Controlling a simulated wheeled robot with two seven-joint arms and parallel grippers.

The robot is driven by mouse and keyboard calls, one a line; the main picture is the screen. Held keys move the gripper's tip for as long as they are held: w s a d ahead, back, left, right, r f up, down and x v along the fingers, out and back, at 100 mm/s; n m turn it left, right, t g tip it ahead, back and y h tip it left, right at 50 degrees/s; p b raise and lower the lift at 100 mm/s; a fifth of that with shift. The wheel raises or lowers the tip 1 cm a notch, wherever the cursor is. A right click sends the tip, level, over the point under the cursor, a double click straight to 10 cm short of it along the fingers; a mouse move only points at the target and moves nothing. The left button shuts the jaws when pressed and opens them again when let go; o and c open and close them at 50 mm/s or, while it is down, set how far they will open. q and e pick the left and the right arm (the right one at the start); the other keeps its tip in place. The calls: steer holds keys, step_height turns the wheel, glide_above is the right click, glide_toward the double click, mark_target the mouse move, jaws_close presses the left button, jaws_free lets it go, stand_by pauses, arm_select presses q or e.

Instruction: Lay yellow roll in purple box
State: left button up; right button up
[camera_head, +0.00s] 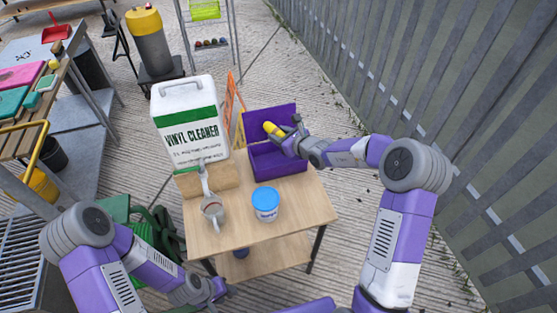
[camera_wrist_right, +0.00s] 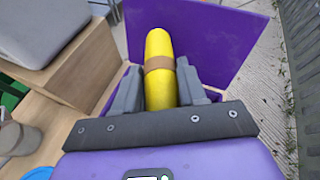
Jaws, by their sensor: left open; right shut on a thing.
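The yellow roll (camera_wrist_right: 161,65) has a brown band around its middle and sits between the fingers of my right gripper (camera_wrist_right: 168,92), which is shut on it. In the head view the roll (camera_head: 271,129) shows at the tip of my right gripper (camera_head: 284,134), over the purple box (camera_head: 278,163). The box is open, with its lid raised at the back; it also shows in the right wrist view (camera_wrist_right: 215,40). I cannot tell whether the roll touches the box. My left gripper (camera_head: 212,293) is low at the bottom of the head view, away from the table; its fingers are hard to make out.
The wooden table (camera_head: 240,232) bears a white vinyl cleaner jug (camera_head: 188,120), a grey scoop (camera_head: 212,207) and a blue-lidded tub (camera_head: 266,204). An orange sign (camera_head: 234,105) stands behind. A metal fence (camera_head: 430,100) runs along the right. The table's front right is clear.

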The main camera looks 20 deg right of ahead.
step_height(320, 180, down, 8)
steer(key=shift+d+f+b, duration=0.1)
steer(key=shift+f+b, duration=0.05)
steer(key=shift+b, duration=1)
steer(key=shift+f, duration=0.1)
steer(key=o, duration=1.1)
steer(key=shift+c, duration=0.2)
steer(key=shift+s+r, duration=0.15)
steer(key=shift+r, duration=0.1)
steer(key=p+v, duration=0.3)
steer(key=v, duration=0.8)
steer(key=shift+s, duration=0.3)
